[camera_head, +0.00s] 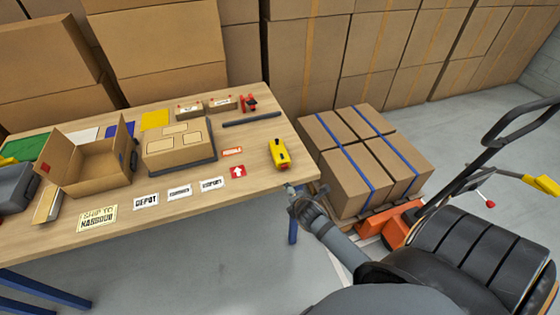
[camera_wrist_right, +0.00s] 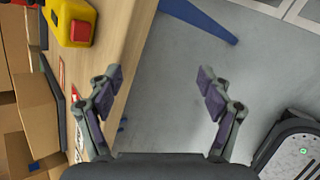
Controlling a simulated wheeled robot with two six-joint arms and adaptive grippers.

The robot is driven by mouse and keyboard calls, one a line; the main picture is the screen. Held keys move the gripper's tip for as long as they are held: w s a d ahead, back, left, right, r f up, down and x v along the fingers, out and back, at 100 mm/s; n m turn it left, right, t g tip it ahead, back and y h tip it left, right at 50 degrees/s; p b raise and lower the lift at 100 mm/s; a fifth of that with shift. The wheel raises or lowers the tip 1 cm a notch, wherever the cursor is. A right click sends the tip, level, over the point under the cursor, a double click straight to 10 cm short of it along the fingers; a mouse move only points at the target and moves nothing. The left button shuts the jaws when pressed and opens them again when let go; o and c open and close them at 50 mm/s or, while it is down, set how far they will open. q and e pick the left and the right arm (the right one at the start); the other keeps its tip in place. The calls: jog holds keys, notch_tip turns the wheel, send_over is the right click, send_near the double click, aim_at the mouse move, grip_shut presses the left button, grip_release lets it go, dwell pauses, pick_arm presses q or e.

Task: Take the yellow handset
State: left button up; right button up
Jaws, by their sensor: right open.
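The yellow handset (camera_head: 279,154) lies near the right end of the wooden table (camera_head: 240,190). It has a dark part and a red part on it. In the right wrist view the handset (camera_wrist_right: 73,22) is at the top left, with its red part facing the camera. My right gripper (camera_head: 291,190) is at the table's right front edge, a short way in front of the handset and apart from it. In the wrist view the right gripper (camera_wrist_right: 163,80) is open and empty, with floor and the table edge between its fingers. My left gripper is in neither view.
Paper labels (camera_head: 212,184) and a white-arrow red label (camera_head: 238,171) lie left of my right gripper. A closed carton (camera_head: 165,151) and an open carton (camera_head: 90,170) stand farther left. A pallet jack (camera_head: 400,225) with strapped boxes (camera_head: 350,175) stands right of the table.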

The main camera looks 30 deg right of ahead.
aim_at(281, 156)
jog(key=w+r+n, duration=0.1)
jog(key=n, duration=0.1)
jog(key=w+r+n+t, duration=0.1)
jog(key=w+r+n, duration=0.1)
jog(key=n, duration=0.1)
jog(key=w+d+r+n+t, duration=0.1)
jog(key=r+n, duration=0.1)
jog(key=n, duration=0.1)
jog(key=shift+w+d, duration=0.1)
jog(key=shift+w, duration=0.25)
jog(key=r+n, duration=0.1)
jog(key=n, duration=0.1)
jog(key=w+r+n+t, duration=0.1)
jog(key=n, duration=0.1)
jog(key=w+r+n+t+b, duration=0.1)
jog(key=shift+w+d+r+n, duration=0.25)
jog(key=shift+r+n, duration=0.05)
jog(key=shift+n, duration=0.1)
jog(key=x, duration=0.5)
jog(key=shift+w+d, duration=0.1)
jog(key=x, duration=0.3)
jog(key=f+x, duration=0.1)
jog(key=x, duration=0.1)
jog(key=shift+d+f, duration=0.1)
jog(key=shift+d, duration=0.05)
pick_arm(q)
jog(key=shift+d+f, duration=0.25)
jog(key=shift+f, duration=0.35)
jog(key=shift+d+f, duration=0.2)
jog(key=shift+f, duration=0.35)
